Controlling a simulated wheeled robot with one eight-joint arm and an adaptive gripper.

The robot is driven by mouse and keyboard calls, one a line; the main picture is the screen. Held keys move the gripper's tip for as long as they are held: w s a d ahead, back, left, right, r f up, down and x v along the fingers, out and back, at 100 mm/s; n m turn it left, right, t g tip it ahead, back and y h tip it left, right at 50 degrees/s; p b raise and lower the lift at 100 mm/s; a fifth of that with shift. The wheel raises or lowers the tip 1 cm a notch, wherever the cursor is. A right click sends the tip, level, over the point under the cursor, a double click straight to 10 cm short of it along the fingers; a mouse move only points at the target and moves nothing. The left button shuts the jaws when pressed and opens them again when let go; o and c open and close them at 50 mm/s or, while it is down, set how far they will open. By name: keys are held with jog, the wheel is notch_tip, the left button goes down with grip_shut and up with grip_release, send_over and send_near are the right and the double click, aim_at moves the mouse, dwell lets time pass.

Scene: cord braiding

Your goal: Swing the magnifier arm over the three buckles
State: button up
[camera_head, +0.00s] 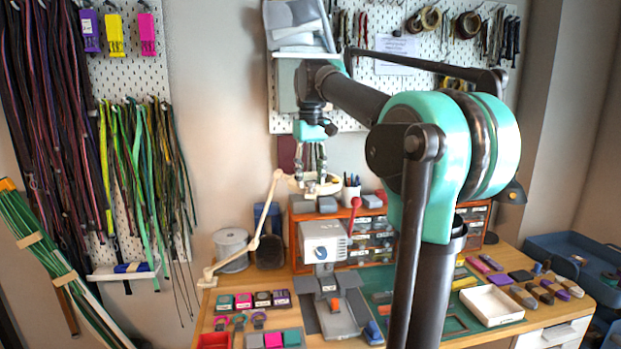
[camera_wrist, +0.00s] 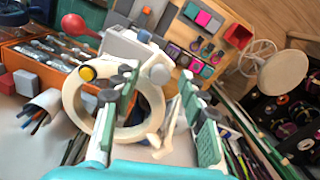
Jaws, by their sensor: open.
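The cream magnifier arm (camera_head: 262,215) rises from the left table edge, bends at an elbow, and reaches right to its ring head (camera_head: 325,188). My gripper (camera_head: 312,172) points down just above the ring head, well above the tabletop. In the wrist view the ring (camera_wrist: 72,102) shows large between and beyond my open fingers (camera_wrist: 155,115); I cannot tell whether they touch it. Three small buckles, pink, teal and purplish (camera_head: 239,321), lie in a row on the table at front left. They also show in the wrist view (camera_wrist: 207,49), away from the ring.
A white press machine (camera_head: 323,243) stands right of the buckles, below the ring head. A pen cup (camera_head: 351,194) stands atop the orange drawers (camera_head: 372,222).

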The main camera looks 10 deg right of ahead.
jog(key=shift+f, duration=0.15)
jog(key=shift+c, duration=0.4)
grip_shut()
jog(key=s+a+m, duration=0.7)
jog(key=s+a, duration=1)
jog(key=a, duration=0.4)
jog(key=shift+s+a+m, duration=0.15)
jog(key=shift+m, duration=0.25)
jog(key=shift+o, duration=0.4)
grip_release()
